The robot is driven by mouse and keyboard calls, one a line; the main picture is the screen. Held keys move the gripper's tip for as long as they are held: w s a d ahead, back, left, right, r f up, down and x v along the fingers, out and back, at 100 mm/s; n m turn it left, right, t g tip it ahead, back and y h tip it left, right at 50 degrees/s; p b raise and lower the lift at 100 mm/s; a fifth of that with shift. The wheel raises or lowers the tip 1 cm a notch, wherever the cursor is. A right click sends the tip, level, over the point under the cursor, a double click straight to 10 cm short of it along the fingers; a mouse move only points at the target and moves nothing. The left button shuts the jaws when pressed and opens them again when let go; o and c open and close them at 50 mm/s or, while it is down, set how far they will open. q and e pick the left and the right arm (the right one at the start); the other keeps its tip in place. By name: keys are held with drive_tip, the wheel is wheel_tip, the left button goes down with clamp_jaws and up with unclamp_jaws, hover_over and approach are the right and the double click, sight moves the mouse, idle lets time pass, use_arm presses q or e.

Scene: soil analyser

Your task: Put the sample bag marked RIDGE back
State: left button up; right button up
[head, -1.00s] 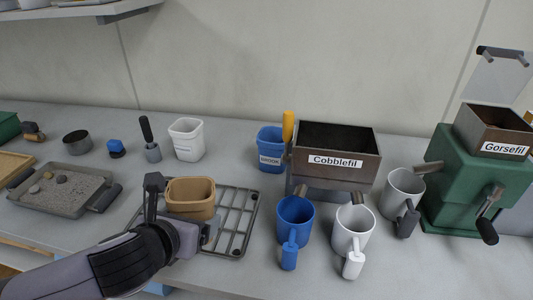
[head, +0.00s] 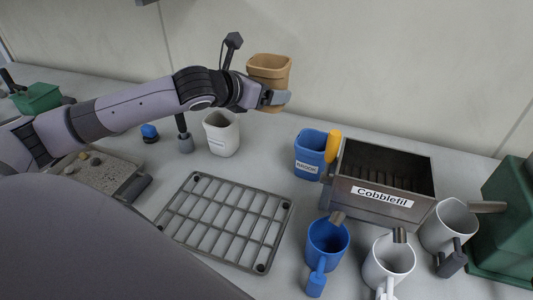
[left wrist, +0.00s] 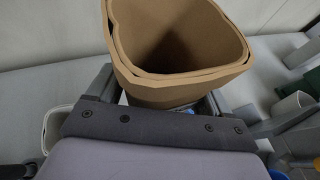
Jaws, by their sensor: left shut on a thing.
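A tan, open-topped sample bag (head: 270,70) is held by my left gripper (head: 270,98), up in the air near the back wall. The gripper is shut on it. In the left wrist view the tan bag (left wrist: 170,50) stands open between the fingers, and no label shows on the sides I see. A white bag (head: 222,134) stands on the table below the held one; its label is too small to read. A blue bag (head: 309,155) marked BROOK stands to the right. My right gripper is not in view.
A wire rack (head: 225,222) lies empty in front. The Cobblefil box (head: 380,185) stands right of the blue bag. A stone tray (head: 105,172) lies at left.

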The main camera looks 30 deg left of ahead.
use_arm(q)
drive_tip(key=shift+w+a+r, duration=0.25)
drive_tip(key=shift+a+r, duration=0.25)
drive_tip(key=shift+r, duration=0.2)
drive_tip(key=shift+a+f, duration=0.1)
drive_tip(key=shift+a, duration=0.05)
wheel_tip(320, 180, down, 15)
drive_tip(key=shift+w+r+b, duration=0.1)
drive_tip(key=shift+r+b, duration=0.1)
drive_tip(key=shift+b, duration=0.85)
wheel_tip(320, 180, down, 5)
drive_tip(key=shift+r, duration=0.1)
